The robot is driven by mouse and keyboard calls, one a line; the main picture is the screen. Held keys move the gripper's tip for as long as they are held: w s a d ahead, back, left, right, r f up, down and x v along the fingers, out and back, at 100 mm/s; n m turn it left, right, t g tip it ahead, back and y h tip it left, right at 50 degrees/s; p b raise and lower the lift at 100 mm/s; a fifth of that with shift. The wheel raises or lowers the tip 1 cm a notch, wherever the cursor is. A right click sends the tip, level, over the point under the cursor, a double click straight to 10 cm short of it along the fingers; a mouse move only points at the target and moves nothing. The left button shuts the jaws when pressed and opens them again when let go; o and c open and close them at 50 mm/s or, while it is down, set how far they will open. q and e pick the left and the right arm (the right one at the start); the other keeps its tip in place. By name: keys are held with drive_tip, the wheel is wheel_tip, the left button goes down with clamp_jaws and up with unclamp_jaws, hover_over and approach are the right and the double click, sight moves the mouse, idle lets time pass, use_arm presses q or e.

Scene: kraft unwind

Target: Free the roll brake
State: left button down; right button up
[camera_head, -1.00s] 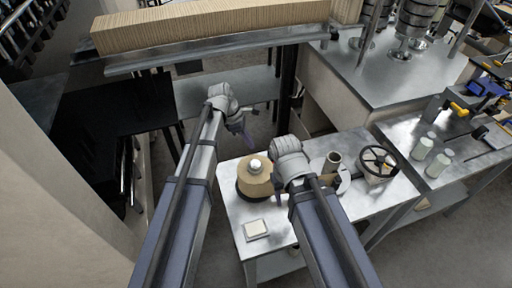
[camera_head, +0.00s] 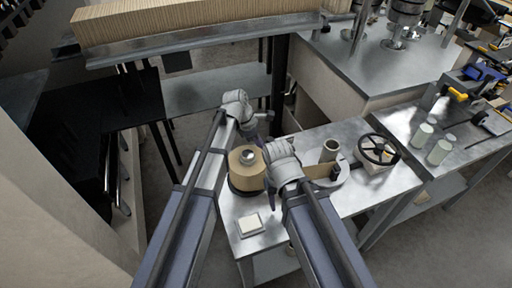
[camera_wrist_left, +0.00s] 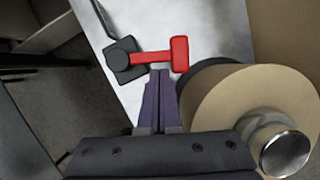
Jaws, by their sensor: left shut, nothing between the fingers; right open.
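The brake lever shows in the left wrist view as a red bar (camera_wrist_left: 152,58) with a wide red end (camera_wrist_left: 180,54), joined to a black round pivot (camera_wrist_left: 122,55). My left gripper (camera_wrist_left: 160,73) is shut and empty, its purple fingertips just below the red bar; I cannot tell if they touch. The brown kraft roll (camera_wrist_left: 230,105), with a silver core cap (camera_wrist_left: 286,153), lies to their right. In the head view the roll (camera_head: 246,178) stands on the metal table, and the lever is hidden. My right gripper (camera_head: 278,191) is open beside the roll, mostly behind its wrist.
A white square pad (camera_head: 249,224) lies on the table (camera_head: 232,207) near its front. A grey cylinder (camera_head: 330,150) and a black handwheel (camera_head: 378,149) stand to the right. Pale jars (camera_head: 423,134) stand on the bench beyond. A long beam shelf (camera_head: 200,46) runs across the back.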

use_arm(q)
drive_tip(key=shift+s+d+n+t, duration=0.3)
drive_tip(key=shift+d+n, duration=0.15)
drive_tip(key=shift+n, duration=0.45)
drive_tip(key=shift+s+d+n+t, duration=0.15)
drive_tip(key=shift+d+n+t, duration=0.35)
drive_tip(key=shift+n, duration=0.6)
drive_tip(key=shift+d+n+t+y, duration=0.35)
drive_tip(key=shift+d+n, duration=0.4)
drive_tip(key=shift+n, duration=0.45)
drive_tip(key=shift+w+d, duration=0.2)
drive_tip(key=shift+d, duration=0.45)
drive_tip(key=shift+w+d, duration=0.2)
drive_tip(key=shift+d, duration=0.6)
use_arm(e)
drive_tip(key=shift+a, duration=0.1)
